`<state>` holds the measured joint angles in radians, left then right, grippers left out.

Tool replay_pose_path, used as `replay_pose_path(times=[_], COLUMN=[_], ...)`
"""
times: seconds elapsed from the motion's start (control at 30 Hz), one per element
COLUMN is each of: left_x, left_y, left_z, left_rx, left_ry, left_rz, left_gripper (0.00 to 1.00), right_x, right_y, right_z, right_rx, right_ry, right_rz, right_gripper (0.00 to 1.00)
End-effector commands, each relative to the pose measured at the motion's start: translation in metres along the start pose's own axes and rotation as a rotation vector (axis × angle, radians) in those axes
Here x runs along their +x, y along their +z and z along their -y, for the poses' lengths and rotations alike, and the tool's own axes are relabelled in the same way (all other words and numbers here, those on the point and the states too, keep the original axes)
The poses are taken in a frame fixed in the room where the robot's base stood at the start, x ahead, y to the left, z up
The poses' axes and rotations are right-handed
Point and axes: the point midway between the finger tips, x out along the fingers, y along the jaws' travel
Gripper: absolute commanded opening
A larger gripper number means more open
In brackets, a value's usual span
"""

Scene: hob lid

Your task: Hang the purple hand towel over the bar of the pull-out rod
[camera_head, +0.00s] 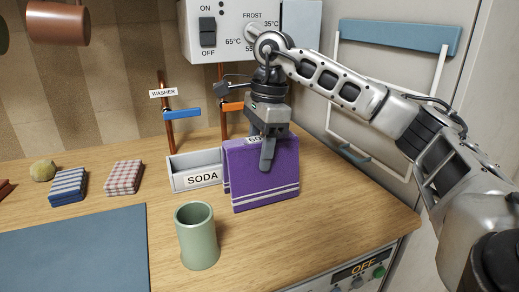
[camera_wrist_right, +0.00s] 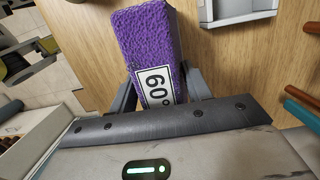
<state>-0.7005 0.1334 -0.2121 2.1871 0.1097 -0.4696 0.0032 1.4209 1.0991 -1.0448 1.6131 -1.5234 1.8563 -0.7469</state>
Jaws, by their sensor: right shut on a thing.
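The purple hand towel (camera_head: 265,185) is folded, with white stripes near its lower edge, beside the SODA tray. A "60°" label shows on its top in the right wrist view, where the towel (camera_wrist_right: 150,40) sits between the fingers. My right gripper (camera_head: 268,150) is above the towel with its fingers pointing down, shut on its upper part. I cannot tell whether the towel's lower edge touches the counter. I cannot make out the pull-out rod for certain. My left gripper is not in view.
A grey SODA tray (camera_head: 180,182) stands just left of the towel. A green cup (camera_head: 197,238) stands in front. Copper pipes with a blue lever (camera_head: 183,114) and an orange lever rise behind. A white frame with a blue top (camera_head: 400,35) stands at the right. The right-front counter is clear.

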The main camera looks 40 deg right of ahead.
Motion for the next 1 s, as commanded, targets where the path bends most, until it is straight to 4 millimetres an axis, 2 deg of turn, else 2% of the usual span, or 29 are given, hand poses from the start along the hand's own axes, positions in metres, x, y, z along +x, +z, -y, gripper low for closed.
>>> replay_pose_path(times=[0.2,0.23,0.3,0.53,0.67,0.77,0.97,1.0], left_x=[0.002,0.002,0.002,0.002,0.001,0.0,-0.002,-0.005], left_y=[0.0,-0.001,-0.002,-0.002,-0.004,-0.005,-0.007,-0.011], left_z=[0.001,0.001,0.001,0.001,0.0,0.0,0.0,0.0], left_rx=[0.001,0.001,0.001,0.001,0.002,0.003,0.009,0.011], left_ry=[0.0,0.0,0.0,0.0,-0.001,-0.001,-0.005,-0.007], left_rz=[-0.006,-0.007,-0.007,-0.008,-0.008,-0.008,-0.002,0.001], left_gripper=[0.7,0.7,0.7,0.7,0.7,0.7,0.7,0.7], right_x=[0.004,0.003,0.003,0.003,-0.004,-0.018,-0.062,-0.074], right_y=[0.0,0.0,0.0,0.0,0.0,0.001,0.001,0.002], right_z=[0.0,0.0,0.0,0.0,0.0,0.001,0.001,0.001], right_rx=[0.0,0.0,0.0,0.0,0.0,0.0,-0.001,-0.001], right_ry=[0.0,0.0,0.0,0.0,-0.001,-0.002,-0.003,-0.004], right_rz=[0.0,0.0,0.0,0.0,0.0,0.001,0.002,0.002], right_gripper=[0.22,0.57,0.7,0.7,0.7,0.7,0.7,0.7])
